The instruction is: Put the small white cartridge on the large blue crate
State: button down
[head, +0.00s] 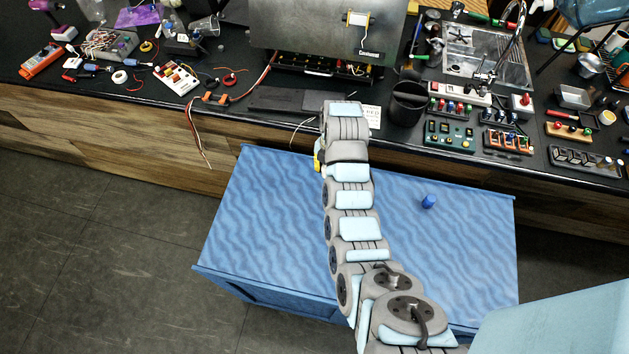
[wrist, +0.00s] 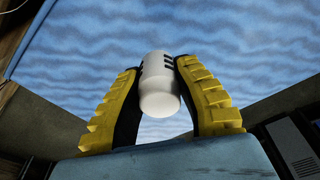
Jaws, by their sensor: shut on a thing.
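The small white cartridge (wrist: 159,92) is held between the yellow and black fingers of my gripper (wrist: 160,85) in the wrist view. It is a white cylinder with dark marks near its far end. The large blue crate (head: 270,215) stands in front of the counter in the head view. Its wavy blue surface (wrist: 225,45) also fills the upper part of the wrist view, beyond the cartridge. In the head view my arm reaches across the crate and hides most of the gripper; only a bit of yellow shows. The cartridge is hidden there. I cannot tell whether it touches the crate.
A small blue object (head: 428,201) sits on the crate's top, right of my arm. Much of the crate's top is clear.

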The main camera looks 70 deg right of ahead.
jog(key=w+f+b, duration=0.4)
jog(key=w+b, duration=0.3)
send_near(287, 183)
jog(key=shift+s+a+f, duration=0.55)
jog(key=shift+s+f, duration=0.15)
jog(key=shift+f, duration=0.2)
jog(key=shift+w+f+b, duration=0.35)
jog(key=shift+w+f, duration=0.3)
jog(key=shift+f, duration=0.15)
jog(key=shift+f, duration=0.1)
jog(key=shift+w+f, duration=0.25)
jog(key=shift+f+b, duration=1.15)
jog(key=shift+f, duration=0.25)
